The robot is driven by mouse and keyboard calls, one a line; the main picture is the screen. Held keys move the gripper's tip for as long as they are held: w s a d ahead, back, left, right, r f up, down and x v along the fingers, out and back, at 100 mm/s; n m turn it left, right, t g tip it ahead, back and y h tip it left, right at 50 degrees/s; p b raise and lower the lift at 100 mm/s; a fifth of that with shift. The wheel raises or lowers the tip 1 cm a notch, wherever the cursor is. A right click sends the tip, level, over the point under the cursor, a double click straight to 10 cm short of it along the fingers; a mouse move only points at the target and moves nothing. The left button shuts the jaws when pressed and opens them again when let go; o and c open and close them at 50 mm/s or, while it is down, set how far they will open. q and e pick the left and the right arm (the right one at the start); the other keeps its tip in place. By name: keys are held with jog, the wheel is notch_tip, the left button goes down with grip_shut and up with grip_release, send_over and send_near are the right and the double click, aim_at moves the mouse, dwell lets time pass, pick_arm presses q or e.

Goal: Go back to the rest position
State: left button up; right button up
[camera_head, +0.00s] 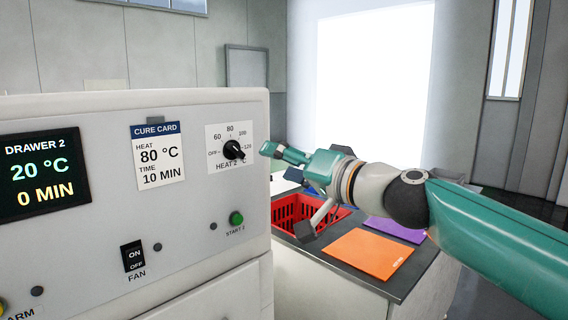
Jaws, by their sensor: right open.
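My right gripper (285,190) reaches in from the right and is open and empty. Its upper teal finger tip is just right of the panel's face, near the black heat dial (233,150), and looks apart from it. Its lower finger hangs down in front of the red basket. The dial's pointer seems turned to the right, toward the 120 mark. My left gripper is not in view.
The light grey oven panel (90,240) fills the left, with a display reading Drawer 2, 20 °C, 0 MIN, a cure card (158,155), a fan switch (133,256) and a green button (236,218). A red basket (287,214) and orange folder (366,254) lie on the dark counter.

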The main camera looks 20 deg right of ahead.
dwell(0.4)
jog(key=w+a+f+g+h, duration=0.1)
jog(key=w+f+g, duration=0.2)
jog(key=f, duration=1.1)
jog(key=w+a+f+g+h, duration=0.1)
jog(key=w+f+g, duration=0.15)
jog(key=f, duration=1.15)
jog(key=s+a+f+g+h, duration=0.1)
jog(key=s+f+g, duration=0.15)
jog(key=f, duration=0.95)
jog(key=s+a+f+g, duration=0.2)
jog(key=s+f, duration=0.2)
jog(key=f, duration=0.8)
jog(key=s+a+f+n+g, duration=0.2)
jog(key=s+a+f+g, duration=0.1)
jog(key=s+f, duration=0.8)
jog(key=s+a+f+n+g, duration=0.1)
jog(key=s+a+f+g, duration=0.2)
jog(key=s+f, duration=0.75)
notch_tip(320, 180, up, 15)
jog(key=s+p, duration=0.2)
jog(key=p, duration=1)
jog(key=shift+s+f+y, duration=0.2)
jog(key=shift+s+y, duration=0.15)
jog(key=shift+y, duration=0.05)
